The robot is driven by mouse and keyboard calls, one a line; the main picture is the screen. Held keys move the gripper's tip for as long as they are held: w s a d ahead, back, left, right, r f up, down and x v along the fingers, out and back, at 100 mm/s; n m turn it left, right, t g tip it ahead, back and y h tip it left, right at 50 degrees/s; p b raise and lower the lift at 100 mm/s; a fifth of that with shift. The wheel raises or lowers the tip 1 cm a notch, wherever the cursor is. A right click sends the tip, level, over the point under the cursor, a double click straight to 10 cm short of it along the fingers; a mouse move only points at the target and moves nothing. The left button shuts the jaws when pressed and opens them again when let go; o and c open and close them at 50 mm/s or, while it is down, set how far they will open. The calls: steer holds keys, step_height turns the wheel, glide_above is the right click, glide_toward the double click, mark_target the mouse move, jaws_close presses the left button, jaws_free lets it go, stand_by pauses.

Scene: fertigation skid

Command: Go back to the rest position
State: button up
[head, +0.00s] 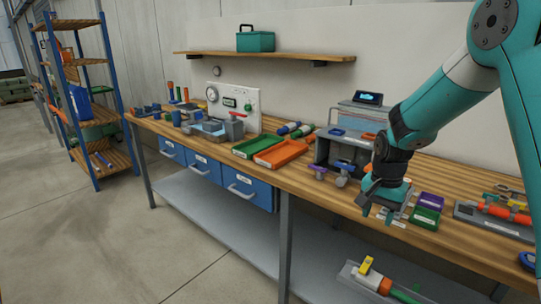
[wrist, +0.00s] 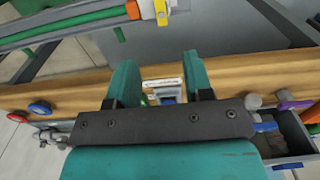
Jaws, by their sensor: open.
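My gripper (head: 378,212) hangs at the end of my teal arm over the front part of the wooden workbench (head: 330,190), to the right of the middle in the head view. Its jaws point down and stand apart. In the wrist view the two teal fingers of my gripper (wrist: 160,82) are open, with nothing held between them. A small white-labelled item lies beyond the gap between the fingers, over the bench edge. I cannot tell how high the fingertips are above the bench.
A grey case (head: 343,150) with valves stands left of my gripper. Green and orange trays (head: 281,153), a gauge panel (head: 233,105) and a wall shelf (head: 265,56) are farther left. Floor (head: 80,240) is clear at left.

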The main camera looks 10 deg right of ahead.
steer(key=s+a+r+n+y, duration=0.1)
steer(key=s+a+r+n, duration=0.4)
steer(key=a+r, duration=0.3)
steer(key=s+a+r+n+y, duration=0.1)
steer(key=s+a+r+n, duration=0.2)
steer(key=s+a+n, duration=0.3)
steer(key=s+a+r+n+y, duration=0.2)
steer(key=s+a+n, duration=0.4)
steer(key=s, duration=0.7)
steer(key=shift+s+a+r, duration=0.4)
steer(key=shift+a+r, duration=0.25)
steer(key=shift+a, duration=0.5)
